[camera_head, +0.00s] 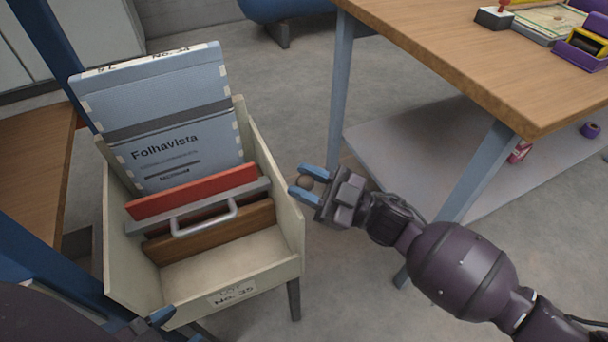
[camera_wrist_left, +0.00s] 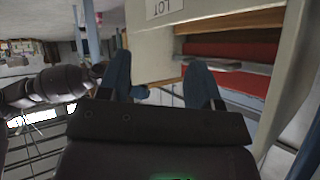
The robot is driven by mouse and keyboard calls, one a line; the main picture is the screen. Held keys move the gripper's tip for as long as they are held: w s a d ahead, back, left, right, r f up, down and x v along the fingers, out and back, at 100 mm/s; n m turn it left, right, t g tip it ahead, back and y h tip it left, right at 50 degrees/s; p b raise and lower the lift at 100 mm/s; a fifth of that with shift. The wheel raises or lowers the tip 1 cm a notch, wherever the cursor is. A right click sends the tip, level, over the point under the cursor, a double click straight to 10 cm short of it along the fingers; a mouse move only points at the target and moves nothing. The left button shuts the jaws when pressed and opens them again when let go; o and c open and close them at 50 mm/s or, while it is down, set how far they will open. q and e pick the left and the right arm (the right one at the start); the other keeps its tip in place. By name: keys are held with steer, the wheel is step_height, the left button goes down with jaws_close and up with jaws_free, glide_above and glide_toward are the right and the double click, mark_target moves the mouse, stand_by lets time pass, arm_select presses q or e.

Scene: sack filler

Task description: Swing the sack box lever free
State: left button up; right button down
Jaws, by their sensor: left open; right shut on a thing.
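The cream sack box (camera_head: 285,190) stands at the left of the head view, with a pale blue Folhavista sack stack (camera_head: 175,120) upright in its back part. A metal loop handle (camera_head: 205,220) sits on a grey plate in front of a red panel (camera_head: 190,192). My right gripper (camera_head: 305,183) is shut on a small round brown knob (camera_head: 306,183) beside the box's right wall. The lever's shaft is not clearly visible. My left gripper (camera_head: 178,326) is open and empty by the box's front left corner; in the left wrist view its fingers (camera_wrist_left: 160,85) are apart before the box.
A wooden table (camera_head: 480,55) with a lower shelf (camera_head: 430,155) stands at the right, one leg close behind my right gripper. A brown board (camera_head: 225,230) stands inside the box. A blue frame (camera_head: 50,265) runs along the left. Floor shows between box and table.

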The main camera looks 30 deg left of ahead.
steer(key=c, duration=0.8)
jaws_free()
steer(key=p+v, duration=0.1)
steer(key=v, duration=0.9)
steer(key=shift+d+f, duration=0.15)
steer(key=shift+d, duration=0.25)
